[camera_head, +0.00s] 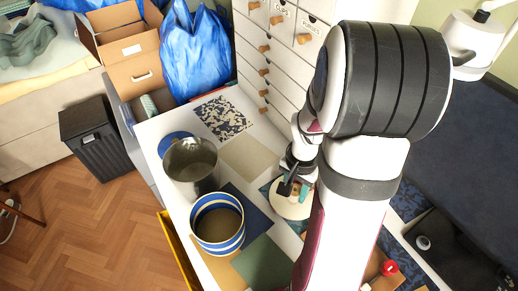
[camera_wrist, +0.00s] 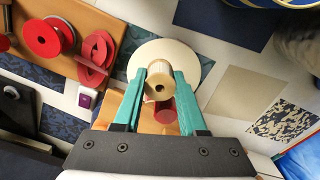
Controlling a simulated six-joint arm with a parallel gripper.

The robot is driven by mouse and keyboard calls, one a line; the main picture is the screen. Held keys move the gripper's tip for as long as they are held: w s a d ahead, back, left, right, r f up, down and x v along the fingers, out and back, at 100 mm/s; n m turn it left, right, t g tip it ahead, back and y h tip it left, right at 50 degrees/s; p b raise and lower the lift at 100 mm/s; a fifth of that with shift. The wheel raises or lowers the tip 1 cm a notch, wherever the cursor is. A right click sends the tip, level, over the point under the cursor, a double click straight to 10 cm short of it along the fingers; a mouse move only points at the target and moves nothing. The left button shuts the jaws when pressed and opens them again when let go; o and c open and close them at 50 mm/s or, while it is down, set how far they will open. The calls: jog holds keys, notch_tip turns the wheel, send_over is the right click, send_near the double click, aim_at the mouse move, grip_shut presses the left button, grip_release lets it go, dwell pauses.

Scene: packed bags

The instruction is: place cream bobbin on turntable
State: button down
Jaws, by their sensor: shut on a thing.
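My gripper (camera_wrist: 160,76) has teal fingers shut on the cream bobbin (camera_wrist: 159,84), one finger on each side. The bobbin's end with its dark centre hole faces the wrist camera. A round cream disc, which looks like the turntable (camera_wrist: 190,53), lies behind the bobbin in the wrist view. The turntable (camera_head: 292,208) also shows in the head view, partly hidden by my gripper (camera_head: 296,188) and arm. I cannot tell whether the bobbin touches the disc.
A wooden board (camera_wrist: 96,20) holds red spools (camera_wrist: 50,38). A red piece (camera_wrist: 165,109) shows between my fingers. A blue-striped pot (camera_head: 218,240) and a metal pot (camera_head: 190,183) stand left of the turntable. White drawers (camera_head: 262,75) rise behind. Flat coloured sheets lie between.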

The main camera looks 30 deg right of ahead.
jog(key=shift+w+a+f, duration=0.3)
jog(key=shift+w+f, duration=0.1)
jog(key=shift+w, duration=0.2)
jog(key=shift+w+a+f, duration=0.3)
jog(key=shift+w+f, duration=0.05)
jog(key=shift+w, duration=0.2)
jog(key=shift+w+a+f, duration=0.1)
jog(key=shift+w+f, duration=0.05)
jog(key=shift+f, duration=1.95)
jog(key=shift+f, duration=0.1)
jog(key=shift+c, duration=2.3)
grip_release()
notch_tip(320, 180, up, 12)
jog(key=s+a+r+n+y, duration=0.1)
jog(key=s+a+r+n, duration=0.2)
jog(key=s+a, duration=0.3)
jog(key=s+a+r+n, duration=0.4)
jog(key=s+a+n, duration=0.1)
jog(key=a, duration=0.8)
jog(key=shift+s+a+y, duration=0.15)
jog(key=shift+s+y, duration=0.25)
jog(key=shift+s, duration=0.45)
